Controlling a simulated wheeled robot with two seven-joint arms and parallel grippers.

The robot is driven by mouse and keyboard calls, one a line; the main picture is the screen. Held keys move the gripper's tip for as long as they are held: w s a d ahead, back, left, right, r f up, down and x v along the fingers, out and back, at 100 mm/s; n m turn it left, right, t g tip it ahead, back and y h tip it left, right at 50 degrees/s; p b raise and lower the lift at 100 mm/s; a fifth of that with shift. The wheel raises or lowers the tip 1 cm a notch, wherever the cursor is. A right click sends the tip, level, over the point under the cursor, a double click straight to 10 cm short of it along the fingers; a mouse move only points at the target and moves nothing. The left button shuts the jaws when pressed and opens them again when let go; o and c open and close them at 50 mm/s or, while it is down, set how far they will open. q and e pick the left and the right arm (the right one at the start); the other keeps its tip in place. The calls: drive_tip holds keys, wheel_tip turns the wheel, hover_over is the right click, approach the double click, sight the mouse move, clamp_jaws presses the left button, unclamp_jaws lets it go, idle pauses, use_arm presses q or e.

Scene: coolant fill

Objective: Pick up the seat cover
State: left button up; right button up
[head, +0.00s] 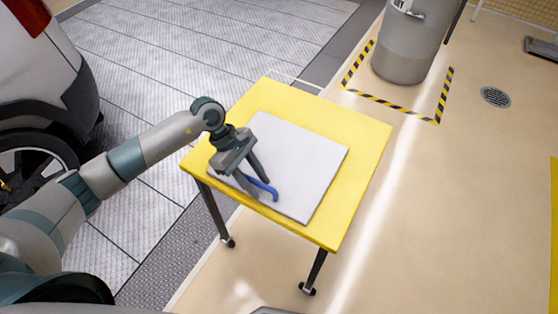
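A flat, pale white square (305,155), which looks like the seat cover, lies on the yellow wheeled table (365,150). A blue curved strip (268,188) shows at its left part, partly hidden by my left gripper. I cannot tell whether the strip belongs to the white square. My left gripper (262,189) points down over the left part of the white square, with its fingers apart around the blue strip. I cannot tell whether the fingers touch it. My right gripper is not in view.
A car (40,70) with its wheel stands at the left. A grey drum (408,45) stands at the back right inside black-and-yellow floor tape (390,107). A round floor drain (496,97) lies further right. The floor right of the table is clear.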

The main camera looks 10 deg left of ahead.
use_arm(q)
drive_tip(key=shift+f+b, duration=0.15)
drive_tip(key=shift+b, duration=0.2)
idle(0.3)
drive_tip(key=shift+c, duration=0.7)
clamp_jaws()
idle(0.9)
